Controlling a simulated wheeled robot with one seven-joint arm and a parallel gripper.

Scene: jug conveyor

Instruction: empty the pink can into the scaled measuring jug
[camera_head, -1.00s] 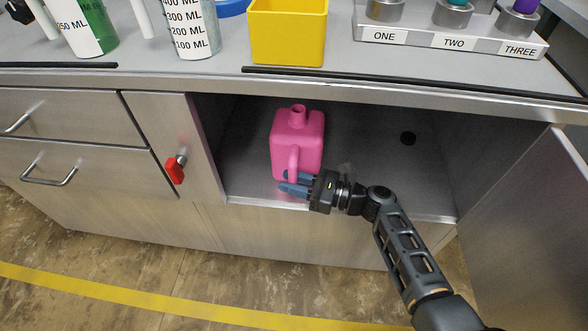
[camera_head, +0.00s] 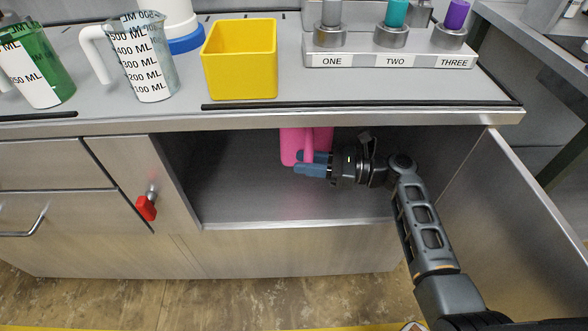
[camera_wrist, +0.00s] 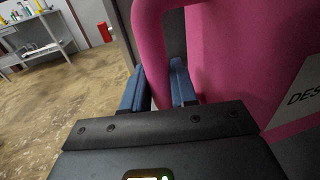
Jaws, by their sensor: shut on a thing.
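The pink can (camera_head: 290,147) is inside the open cabinet, its upper part hidden behind the counter edge. My gripper (camera_head: 313,165) is shut on the can's handle, with its blue fingers on either side of it. In the wrist view the pink handle (camera_wrist: 150,30) runs down between the fingers (camera_wrist: 158,88), and the can's body with part of a white label is at right. The scaled measuring jug (camera_head: 147,62), clear with a white handle and mL marks, stands on the counter at left of the yellow bin. Another marked vessel with green liquid (camera_head: 38,65) stands farther left.
The yellow bin (camera_head: 240,75) stands on the counter above the cabinet. A rack (camera_head: 390,58) labelled ONE, TWO, THREE is to its right. The counter edge (camera_head: 300,120) overhangs the can. The open cabinet door (camera_head: 505,215) is at right; a red lock (camera_head: 147,207) hangs at left.

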